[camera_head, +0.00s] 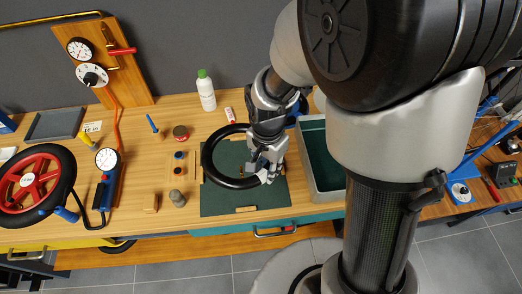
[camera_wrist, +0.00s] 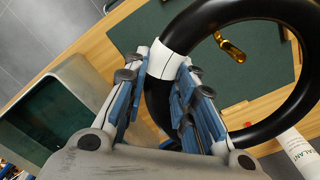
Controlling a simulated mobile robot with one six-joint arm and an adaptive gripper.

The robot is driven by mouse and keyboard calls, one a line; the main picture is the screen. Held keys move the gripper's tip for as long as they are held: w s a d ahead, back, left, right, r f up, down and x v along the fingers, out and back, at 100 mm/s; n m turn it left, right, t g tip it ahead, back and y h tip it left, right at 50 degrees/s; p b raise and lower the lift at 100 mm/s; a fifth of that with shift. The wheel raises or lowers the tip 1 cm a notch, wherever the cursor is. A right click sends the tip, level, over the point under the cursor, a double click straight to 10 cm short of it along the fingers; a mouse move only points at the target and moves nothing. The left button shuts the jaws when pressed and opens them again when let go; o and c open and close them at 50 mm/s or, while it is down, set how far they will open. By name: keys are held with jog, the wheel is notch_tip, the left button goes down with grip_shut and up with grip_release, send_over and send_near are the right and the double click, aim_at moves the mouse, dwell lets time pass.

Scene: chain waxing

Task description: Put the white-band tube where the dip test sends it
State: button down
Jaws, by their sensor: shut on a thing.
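The black ring tube (camera_head: 206,163) is over the green mat; in the wrist view it fills the upper right (camera_wrist: 274,118). Its white band (camera_wrist: 168,57) lies between my fingertips. A brass valve stem (camera_wrist: 230,48) sticks inward from the ring. My gripper (camera_head: 265,172) is shut on the tube at its right side in the head view; its blue-padded fingers also show in the wrist view (camera_wrist: 163,72). The tube looks held above the mat, but the gap is hard to tell. A grey bin with a dark green inside (camera_head: 308,174) stands just right of the gripper.
The green mat (camera_head: 218,204) lies on the wooden bench. A white bottle with a green cap (camera_head: 206,92) stands behind it.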

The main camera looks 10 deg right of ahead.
aim_at(266, 188)
notch_tip(266, 188, down, 9)
jog(key=shift+r+b, duration=0.1)
jog(key=shift+b, duration=0.95)
jog(key=c, duration=1.3)
grip_release()
